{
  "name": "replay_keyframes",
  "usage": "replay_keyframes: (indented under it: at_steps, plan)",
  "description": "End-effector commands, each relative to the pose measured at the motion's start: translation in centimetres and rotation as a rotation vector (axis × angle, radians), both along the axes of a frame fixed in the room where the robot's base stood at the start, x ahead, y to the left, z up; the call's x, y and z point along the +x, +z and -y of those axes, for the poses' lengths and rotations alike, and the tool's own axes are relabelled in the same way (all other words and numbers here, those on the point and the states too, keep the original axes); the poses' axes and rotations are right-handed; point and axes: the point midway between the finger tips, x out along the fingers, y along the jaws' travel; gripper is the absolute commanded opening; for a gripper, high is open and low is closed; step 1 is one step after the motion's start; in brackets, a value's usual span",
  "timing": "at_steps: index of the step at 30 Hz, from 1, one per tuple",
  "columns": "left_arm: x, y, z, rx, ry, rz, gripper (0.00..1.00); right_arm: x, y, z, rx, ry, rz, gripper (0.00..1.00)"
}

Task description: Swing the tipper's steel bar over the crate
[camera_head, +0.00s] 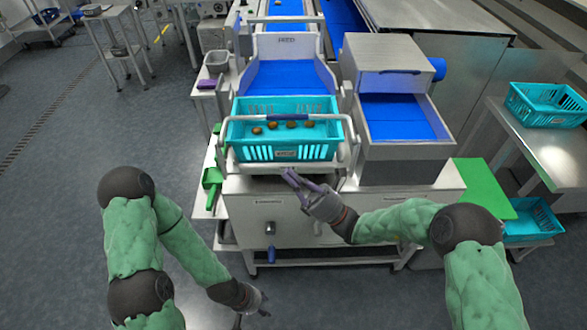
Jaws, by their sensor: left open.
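A turquoise crate (262,153) with several brown dates in it sits on the tipper (350,150) at the centre. The tipper's steel bar (252,117), with a dark blue sleeve in its middle, runs across above the crate from side to side. My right gripper (288,176) is just in front of the crate's lower front, below the bar and apart from it. Whether its fingers are open is unclear. My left gripper (253,313) hangs low over the floor at the bottom, open and away from the tipper.
A steel machine with a blue chute (403,118) stands right of the tipper. A green board (482,188) is at its right front. Another turquoise crate (548,105) sits on the steel table at right, with one more below.

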Motion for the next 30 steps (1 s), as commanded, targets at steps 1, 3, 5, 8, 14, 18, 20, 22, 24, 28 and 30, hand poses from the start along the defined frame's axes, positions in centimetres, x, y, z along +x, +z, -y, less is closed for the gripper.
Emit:
replay_keyframes:
  at_steps: [1, 3, 5, 8, 14, 18, 20, 22, 24, 28, 30]
  plan:
    - [0.0, -0.4, 0.0, 0.000, 0.000, 0.000, 0.46, 0.3, 0.6, 0.1, 0.000, -0.002, 0.006, 0.00]
    - [0.0, -0.6, 0.0, 0.000, 0.000, 0.000, 0.46, 0.5, 1.3, 0.0, -0.001, -0.002, 0.006, 0.00]
    - [0.0, -0.8, 0.0, 0.000, 0.000, 0.000, 0.46, 0.8, 1.8, 0.1, -0.001, -0.001, 0.004, 0.00]
    - [0.0, -0.9, 0.0, 0.000, 0.000, 0.000, 0.46, 1.0, 2.4, 0.1, 0.000, -0.002, 0.003, 0.00]
    - [0.0, -1.0, 0.0, 0.000, 0.000, 0.000, 0.46, 1.1, 2.7, 0.1, 0.000, -0.001, 0.001, 0.00]
    - [0.0, -0.9, 0.0, 0.000, 0.000, 0.000, 0.46, 1.1, 2.7, 0.1, 0.000, -0.001, 0.001, 0.00]
    - [0.0, -0.9, 0.0, 0.000, 0.000, 0.000, 0.46, 1.1, 2.7, 0.1, 0.000, -0.001, 0.001, 0.00]
    - [0.0, -0.9, 0.0, 0.000, 0.000, 0.000, 0.46, 1.1, 2.7, 0.1, 0.000, -0.001, -0.002, 0.00]
    - [0.0, -0.7, 0.0, 0.000, 0.000, 0.000, 0.46, 1.2, 2.8, 0.1, 0.000, -0.001, -0.009, 0.00]
    - [0.0, 0.2, 0.0, 0.000, 0.000, 0.000, 0.46, 1.5, 3.2, 0.1, 0.000, -0.002, -0.042, 0.00]
    - [0.0, 0.9, 0.0, 0.000, 0.000, 0.000, 0.46, 1.9, 3.4, 0.1, 0.001, -0.001, -0.074, 0.00]
